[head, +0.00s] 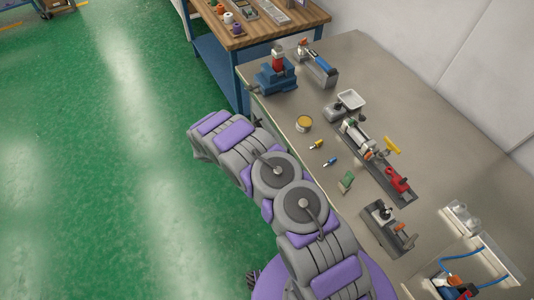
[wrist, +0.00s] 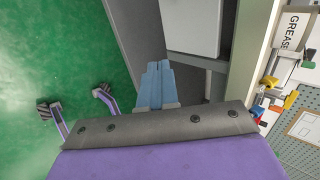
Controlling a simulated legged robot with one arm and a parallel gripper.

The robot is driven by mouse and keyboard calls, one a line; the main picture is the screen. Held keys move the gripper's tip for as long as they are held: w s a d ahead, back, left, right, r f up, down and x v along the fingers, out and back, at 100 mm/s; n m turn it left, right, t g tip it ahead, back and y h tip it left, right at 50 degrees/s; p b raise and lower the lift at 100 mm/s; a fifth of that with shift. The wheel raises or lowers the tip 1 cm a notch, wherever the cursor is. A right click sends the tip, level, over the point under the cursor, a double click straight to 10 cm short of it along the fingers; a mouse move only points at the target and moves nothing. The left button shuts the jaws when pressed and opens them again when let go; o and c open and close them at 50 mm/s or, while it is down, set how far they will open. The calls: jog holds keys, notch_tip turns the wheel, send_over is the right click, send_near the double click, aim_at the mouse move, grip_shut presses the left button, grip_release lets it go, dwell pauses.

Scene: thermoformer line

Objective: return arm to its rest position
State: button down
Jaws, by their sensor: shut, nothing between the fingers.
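My gripper (wrist: 158,68) shows in the wrist view as two light blue fingers lying side by side, closed with nothing between them. In the head view my arm, grey with purple panels, rises from the bottom centre and bends toward the upper left. It ends beside the left edge of the grey worktop (head: 375,75), over the green floor. The fingers themselves cannot be made out in the head view.
The worktop carries a blue vise (head: 275,78), a yellow-topped tin (head: 304,123), a long grey fixture with a red clamp (head: 397,183) and other tools. A wooden-topped bench (head: 265,30) stands behind. The green floor (head: 90,150) at left is clear.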

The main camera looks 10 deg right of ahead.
jog(key=v, duration=0.3)
jog(key=shift+a+r, duration=0.15)
jog(key=shift+a, duration=0.2)
